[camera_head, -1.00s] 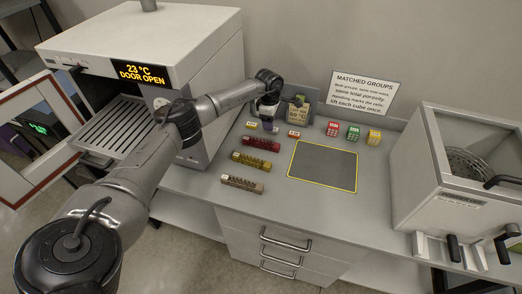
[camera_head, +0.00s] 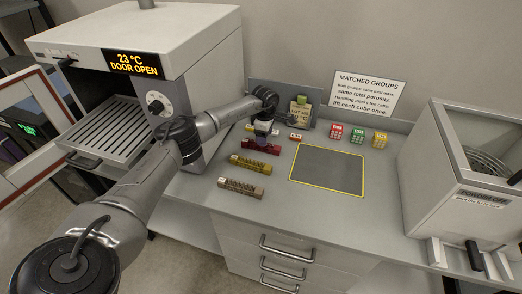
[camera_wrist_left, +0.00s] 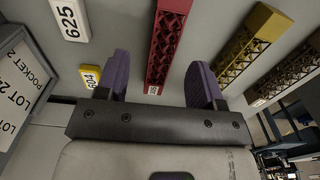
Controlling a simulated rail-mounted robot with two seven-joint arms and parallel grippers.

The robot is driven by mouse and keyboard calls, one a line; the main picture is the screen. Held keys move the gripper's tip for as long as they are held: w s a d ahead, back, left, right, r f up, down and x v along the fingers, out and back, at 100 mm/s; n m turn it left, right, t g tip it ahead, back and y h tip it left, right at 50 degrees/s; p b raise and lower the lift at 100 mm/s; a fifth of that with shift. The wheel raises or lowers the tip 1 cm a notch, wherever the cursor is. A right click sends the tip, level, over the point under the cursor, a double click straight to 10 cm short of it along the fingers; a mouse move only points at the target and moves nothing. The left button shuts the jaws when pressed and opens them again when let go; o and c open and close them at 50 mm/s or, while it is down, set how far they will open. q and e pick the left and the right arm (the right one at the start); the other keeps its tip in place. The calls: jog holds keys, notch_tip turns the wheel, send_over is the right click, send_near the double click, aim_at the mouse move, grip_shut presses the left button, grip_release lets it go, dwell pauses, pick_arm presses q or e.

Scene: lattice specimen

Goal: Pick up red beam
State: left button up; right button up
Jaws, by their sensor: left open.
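The red beam (camera_head: 260,148) lies on the bench, a dark red lattice bar behind the yellow beam (camera_head: 251,163). My left gripper (camera_head: 263,138) is over the red beam and hides part of it. In the left wrist view the red beam (camera_wrist_left: 168,40) lies lengthwise between the two purple finger pads of the open left gripper (camera_wrist_left: 160,78). Nothing is held. The height of the pads above the beam is hard to tell. My right gripper is not in view.
A tan beam (camera_head: 240,188) lies nearest the front. A grey mat with a yellow border (camera_head: 328,170) is to the right. Red, green and yellow cubes (camera_head: 357,134) stand behind it. An open-door oven (camera_head: 190,65) is left, a lidded box (camera_head: 432,170) right.

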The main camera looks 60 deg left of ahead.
pick_arm(q)
notch_tip(320, 180, down, 5)
jog(key=b, duration=0.4)
jog(key=shift+s+d, duration=0.15)
jog(key=shift+c, duration=0.3)
jog(key=c, duration=0.9)
jog(key=shift+c, duration=0.2)
jog(key=shift+r, duration=0.15)
